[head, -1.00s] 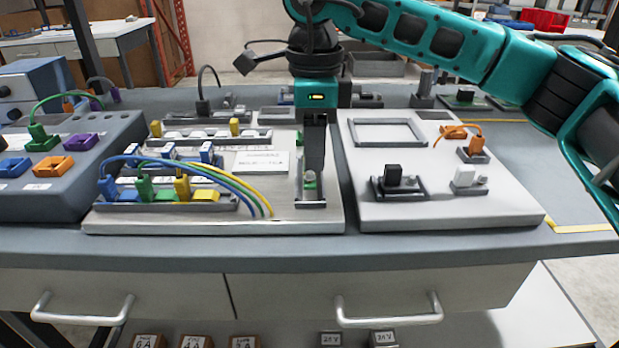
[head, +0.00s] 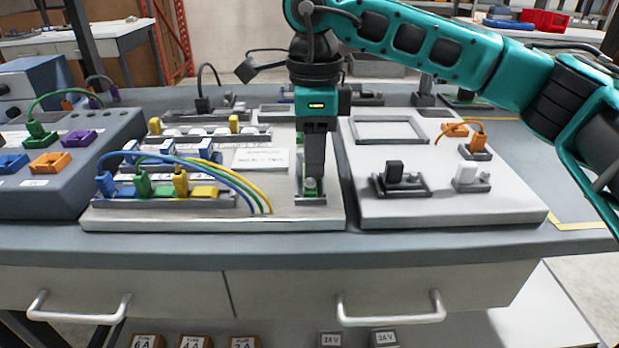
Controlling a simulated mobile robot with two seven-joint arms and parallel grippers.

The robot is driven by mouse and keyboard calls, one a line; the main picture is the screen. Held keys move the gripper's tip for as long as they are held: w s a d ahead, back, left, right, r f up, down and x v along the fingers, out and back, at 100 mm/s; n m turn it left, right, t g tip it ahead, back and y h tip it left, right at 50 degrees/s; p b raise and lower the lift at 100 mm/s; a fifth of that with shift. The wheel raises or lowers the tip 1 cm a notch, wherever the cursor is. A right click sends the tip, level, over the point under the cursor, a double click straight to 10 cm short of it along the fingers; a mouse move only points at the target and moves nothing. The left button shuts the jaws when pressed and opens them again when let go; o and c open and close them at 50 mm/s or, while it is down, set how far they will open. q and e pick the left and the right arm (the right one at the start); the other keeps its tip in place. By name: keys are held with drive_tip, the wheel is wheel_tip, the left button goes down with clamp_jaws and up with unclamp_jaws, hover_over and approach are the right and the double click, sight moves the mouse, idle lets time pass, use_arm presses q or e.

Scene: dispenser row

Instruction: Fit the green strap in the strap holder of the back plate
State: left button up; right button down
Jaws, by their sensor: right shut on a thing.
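My right gripper (head: 313,180) points straight down over a narrow grey holder (head: 311,201) at the right end of the left white plate (head: 200,226). Its fingers are shut, with their tips down at the holder. A small green piece (head: 321,188), likely the green strap, shows at the fingertips beside a pale knob. The fingers hide most of it, and I cannot tell whether it is seated in the holder. My left gripper is not in view.
Blue, green and yellow plugs with cables (head: 180,182) stand on the left plate. Right of the gripper, another white plate (head: 450,211) carries a black switch (head: 394,171) and an orange plug (head: 478,143). A grey-blue socket box (head: 60,195) stands at left.

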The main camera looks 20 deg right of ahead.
drive_tip(key=c, duration=0.7)
unclamp_jaws()
drive_tip(key=shift+o, duration=0.6)
wheel_tip(320, 180, up, 7)
drive_tip(key=p, duration=0.5)
drive_tip(key=shift+r+p, duration=0.1)
drive_tip(key=shift+p, duration=0.2)
